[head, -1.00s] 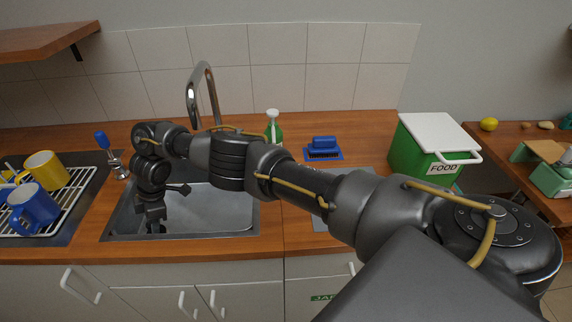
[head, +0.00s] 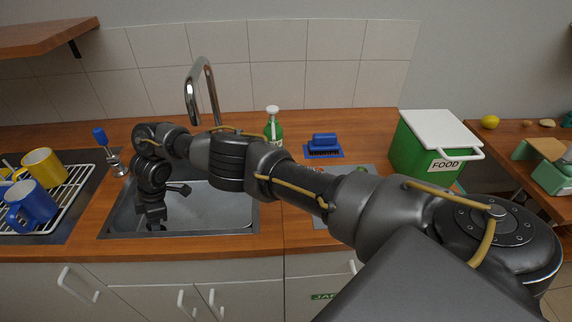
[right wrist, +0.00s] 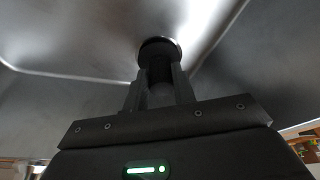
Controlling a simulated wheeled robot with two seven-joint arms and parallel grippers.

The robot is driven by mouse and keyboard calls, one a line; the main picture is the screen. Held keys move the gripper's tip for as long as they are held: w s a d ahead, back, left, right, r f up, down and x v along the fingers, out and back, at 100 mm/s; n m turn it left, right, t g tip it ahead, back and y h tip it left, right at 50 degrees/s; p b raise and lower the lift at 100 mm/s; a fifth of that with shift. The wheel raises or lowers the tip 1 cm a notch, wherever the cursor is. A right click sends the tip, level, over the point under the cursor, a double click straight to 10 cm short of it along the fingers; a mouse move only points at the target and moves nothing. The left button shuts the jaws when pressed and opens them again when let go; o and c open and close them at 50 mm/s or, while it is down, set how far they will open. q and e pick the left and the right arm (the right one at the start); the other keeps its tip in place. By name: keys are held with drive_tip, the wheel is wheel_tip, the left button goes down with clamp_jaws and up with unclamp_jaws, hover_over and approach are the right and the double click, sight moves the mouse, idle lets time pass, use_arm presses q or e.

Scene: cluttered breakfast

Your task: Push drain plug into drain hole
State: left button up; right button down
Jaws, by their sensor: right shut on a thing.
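My right gripper (head: 155,222) reaches down into the steel sink basin (head: 215,215), near its front left part. In the right wrist view my right gripper (right wrist: 158,78) is shut on the dark drain plug (right wrist: 160,70), held upright between the two fingers. The plug's far end meets a dark round patch at the drain, with a thin bright rim showing at its right. The drain hole itself is mostly hidden behind the plug, and I cannot tell how deep the plug sits. In the head view the plug is too dark to make out. My left gripper is not in view.
A tall curved faucet (head: 203,90) stands behind the basin. A rack (head: 70,195) with blue (head: 32,204) and yellow mugs (head: 45,165) is at the left. A blue-handled brush (head: 101,138) stands by the sink's left edge. A green bottle (head: 273,128) stands behind my arm.

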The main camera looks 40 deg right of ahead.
drive_tip(key=shift+f+b, duration=0.3)
drive_tip(key=shift+f, duration=0.1)
drive_tip(key=c, duration=1.1)
unclamp_jaws()
drive_tip(key=shift+c, duration=1.2)
